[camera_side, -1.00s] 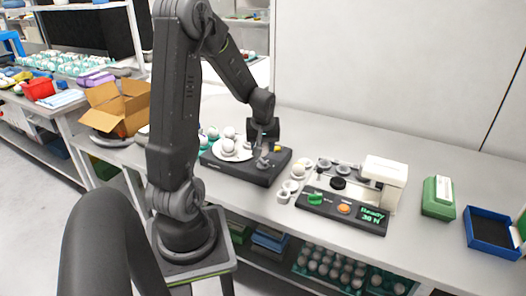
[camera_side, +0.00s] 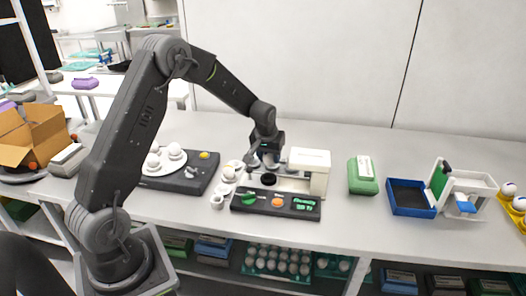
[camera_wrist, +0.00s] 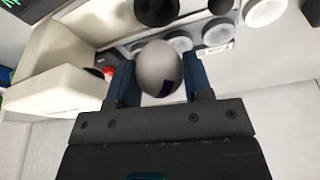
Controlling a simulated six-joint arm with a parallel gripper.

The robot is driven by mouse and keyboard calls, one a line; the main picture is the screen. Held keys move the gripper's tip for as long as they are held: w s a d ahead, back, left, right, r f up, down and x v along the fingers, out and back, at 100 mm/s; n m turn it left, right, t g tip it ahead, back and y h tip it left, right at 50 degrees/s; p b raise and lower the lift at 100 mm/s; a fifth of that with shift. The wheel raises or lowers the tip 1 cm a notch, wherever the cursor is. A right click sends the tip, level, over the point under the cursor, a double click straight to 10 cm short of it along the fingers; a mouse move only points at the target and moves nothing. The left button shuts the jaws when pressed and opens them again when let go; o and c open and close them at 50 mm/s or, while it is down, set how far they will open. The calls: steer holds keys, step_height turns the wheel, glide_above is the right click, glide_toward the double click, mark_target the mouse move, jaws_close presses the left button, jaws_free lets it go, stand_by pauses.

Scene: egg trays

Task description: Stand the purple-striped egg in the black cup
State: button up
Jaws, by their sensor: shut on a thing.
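My gripper (camera_wrist: 158,85) is shut on a white egg (camera_wrist: 158,62) with a dark purple patch, held between the two blue fingers in the wrist view. In the side view my gripper (camera_side: 266,160) hangs above the tester with the cups. The black cup (camera_side: 268,180) stands on the tester, just below and near my gripper. In the wrist view the black cup (camera_wrist: 156,10) shows at the top edge, beyond the egg and apart from it. The egg is hard to make out in the side view.
The tester's white head (camera_side: 310,160) stands close right of my gripper. Pale grey cups (camera_wrist: 265,10) stand beside the black cup. Left is a dark base with a white plate (camera_side: 160,181) of eggs. A green box (camera_side: 362,176) and blue tray (camera_side: 410,198) lie right.

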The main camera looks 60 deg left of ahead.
steer(key=shift+f, duration=2.45)
steer(key=shift+f, duration=0.6)
steer(key=o, duration=0.7)
steer(key=v, duration=1.3)
steer(key=shift+s+r, duration=0.15)
steer(key=shift+r, duration=0.25)
